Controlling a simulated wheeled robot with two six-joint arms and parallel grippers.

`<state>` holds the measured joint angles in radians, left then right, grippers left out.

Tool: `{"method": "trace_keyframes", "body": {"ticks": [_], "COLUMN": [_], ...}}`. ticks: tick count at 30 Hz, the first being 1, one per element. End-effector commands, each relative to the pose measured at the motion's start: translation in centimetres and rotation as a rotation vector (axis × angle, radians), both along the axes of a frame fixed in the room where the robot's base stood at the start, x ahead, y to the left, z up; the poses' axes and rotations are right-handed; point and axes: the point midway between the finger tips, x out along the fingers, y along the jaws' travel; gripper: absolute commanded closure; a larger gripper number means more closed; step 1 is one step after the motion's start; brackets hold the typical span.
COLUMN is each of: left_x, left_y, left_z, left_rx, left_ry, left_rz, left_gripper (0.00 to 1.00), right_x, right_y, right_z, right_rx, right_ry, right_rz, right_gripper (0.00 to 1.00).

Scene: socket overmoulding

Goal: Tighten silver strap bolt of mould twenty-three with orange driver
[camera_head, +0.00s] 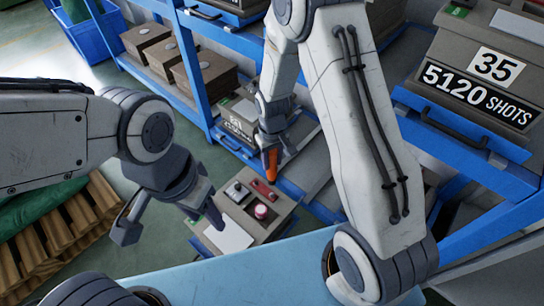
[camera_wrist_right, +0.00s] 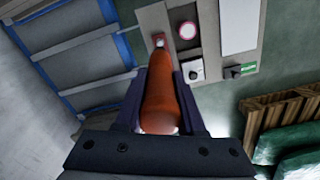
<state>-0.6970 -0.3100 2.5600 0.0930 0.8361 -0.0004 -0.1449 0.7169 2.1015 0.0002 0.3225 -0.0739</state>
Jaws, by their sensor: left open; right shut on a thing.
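The orange driver (camera_head: 271,163) is held in my right gripper (camera_head: 273,150), below the arm and left of the picture's middle. The right wrist view shows its orange handle (camera_wrist_right: 160,102) between the two dark fingers (camera_wrist_right: 161,110). A grey-brown mould (camera_head: 239,118) sits on the rack beside my right gripper; its number label is partly hidden and I cannot read it as twenty-three. No silver strap bolt can be made out. My left gripper (camera_head: 170,222) is open and empty, fingers spread, left of a control panel.
The control panel (camera_head: 284,208) has a red button, a red switch and a white sheet. A mould labelled 35 (camera_head: 465,75) stands on the blue rack at right. Brown boxes (camera_head: 150,42) are on the rack's left. A wooden pallet (camera_head: 60,235) with green sacks lies at left.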

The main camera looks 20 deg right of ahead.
Motion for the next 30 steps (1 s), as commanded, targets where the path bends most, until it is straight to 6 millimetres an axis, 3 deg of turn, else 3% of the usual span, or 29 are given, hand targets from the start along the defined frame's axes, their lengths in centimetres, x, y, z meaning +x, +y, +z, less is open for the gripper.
{"method": "trace_keyframes", "body": {"ticks": [11,30], "left_x": [0.0,0.0], "left_y": [0.0,0.0], "left_z": [0.6,-2.6], "left_rx": [0.0,0.0], "left_ry": [0.0,0.0], "left_rz": [0.0,0.0], "left_gripper": [0.5,0.5], "right_x": [0.1,0.1], "right_y": [0.1,0.1], "right_z": [0.2,-4.7], "right_rx": [0.0,0.0], "right_ry": [-0.001,-0.001], "right_rz": [0.001,0.001], "right_gripper": [1.0,1.0]}}
